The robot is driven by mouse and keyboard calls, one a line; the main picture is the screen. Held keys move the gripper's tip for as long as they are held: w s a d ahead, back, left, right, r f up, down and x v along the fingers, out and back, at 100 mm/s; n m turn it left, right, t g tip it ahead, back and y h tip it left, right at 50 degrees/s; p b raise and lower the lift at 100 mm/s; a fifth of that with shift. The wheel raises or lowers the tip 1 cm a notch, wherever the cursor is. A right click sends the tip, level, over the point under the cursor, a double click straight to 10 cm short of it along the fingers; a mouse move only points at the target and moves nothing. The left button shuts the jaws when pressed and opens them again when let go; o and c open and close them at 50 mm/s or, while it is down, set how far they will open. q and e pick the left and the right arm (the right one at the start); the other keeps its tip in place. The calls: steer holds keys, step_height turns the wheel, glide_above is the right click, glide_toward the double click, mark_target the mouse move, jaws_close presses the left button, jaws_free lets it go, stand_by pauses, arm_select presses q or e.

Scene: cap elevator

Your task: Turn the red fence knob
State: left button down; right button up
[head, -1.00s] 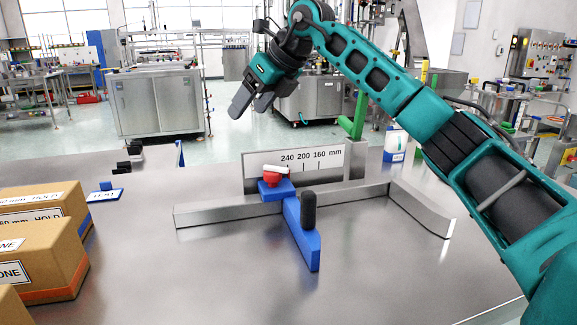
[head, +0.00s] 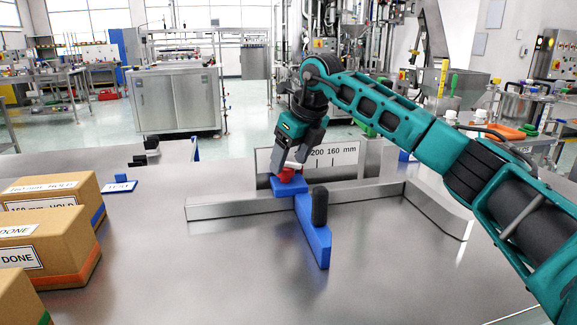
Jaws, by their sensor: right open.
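The red fence knob (head: 286,176), with a white bar on top, sits on the blue fence block (head: 290,187) at the metal rail. My left gripper is not in view.
The scale plate (head: 336,156) stands behind the metal rail (head: 236,204). Cardboard boxes (head: 43,246) stand at the left table edge, near a small blue-edged label (head: 119,186). The front middle of the table is clear.

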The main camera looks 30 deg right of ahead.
steer(key=shift+x, duration=1)
steer(key=shift+r, duration=0.1)
steer(key=c, duration=1)
